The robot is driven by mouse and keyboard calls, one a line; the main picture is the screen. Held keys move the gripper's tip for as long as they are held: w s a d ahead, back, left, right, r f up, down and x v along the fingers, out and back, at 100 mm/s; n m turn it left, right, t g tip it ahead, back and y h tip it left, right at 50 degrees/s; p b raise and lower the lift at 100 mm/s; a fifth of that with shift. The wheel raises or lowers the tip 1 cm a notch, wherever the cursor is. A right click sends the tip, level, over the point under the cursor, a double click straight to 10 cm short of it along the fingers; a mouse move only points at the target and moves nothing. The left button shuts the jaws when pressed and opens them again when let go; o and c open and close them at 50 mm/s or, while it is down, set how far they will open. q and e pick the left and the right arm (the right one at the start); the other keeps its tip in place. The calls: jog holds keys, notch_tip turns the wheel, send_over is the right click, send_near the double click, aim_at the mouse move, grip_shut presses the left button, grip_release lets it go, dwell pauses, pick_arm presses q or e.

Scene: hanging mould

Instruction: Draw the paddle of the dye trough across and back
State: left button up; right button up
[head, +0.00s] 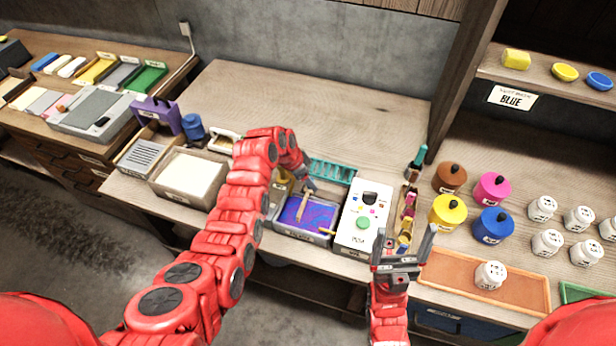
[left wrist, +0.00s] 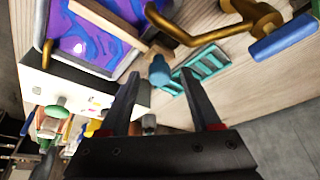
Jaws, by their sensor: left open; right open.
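The dye trough (head: 275,226) is a grey tray of swirled blue and purple dye on the bench, left of a white box. Its paddle (head: 303,207), a pale wooden stick, stands in the dye. My left gripper (head: 308,186) is open at the trough's far side, partly hidden by its own wrist. In the left wrist view its open fingers (left wrist: 160,76) point towards the trough rim (left wrist: 42,25) and a wooden bar (left wrist: 108,24) that seems to be the paddle; nothing is clearly held. My right gripper (head: 402,243) is open and empty, right of the white box.
The white box (head: 365,222) with a green button stands right of the trough. A teal rack (head: 332,172) lies behind it. A brass fitting (left wrist: 200,36) with a blue handle is close to my left fingers. A pale tray (head: 190,178) stands left. The bench behind is clear.

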pick_arm(q)
grip_shut()
dwell(0.3)
dwell(1.1)
